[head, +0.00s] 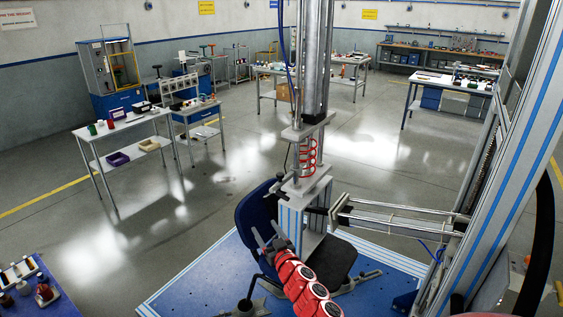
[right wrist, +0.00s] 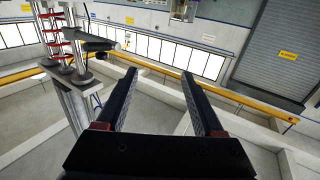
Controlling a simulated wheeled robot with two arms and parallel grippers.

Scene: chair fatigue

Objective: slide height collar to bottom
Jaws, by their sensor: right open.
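A chair test rig stands in the middle of the head view. Its upright carries a grey upper plate (head: 308,127), red rings (head: 307,155) around a rod, and a lower grey plate (head: 306,186). I cannot tell for sure which part is the height collar. In the right wrist view the red rings (right wrist: 62,45) and a dark side handle (right wrist: 97,45) are at the upper left. My right gripper (head: 268,238) is open and empty, below and left of the lower plate; its spread fingers (right wrist: 158,80) have nothing between them. My left gripper is not in view.
A dark blue office chair (head: 256,225) stands close to my right gripper on a blue platform (head: 195,285). A horizontal bar assembly (head: 395,218) reaches in from a tall frame at right. Tables (head: 118,135) stand farther back at left. The grey floor between is clear.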

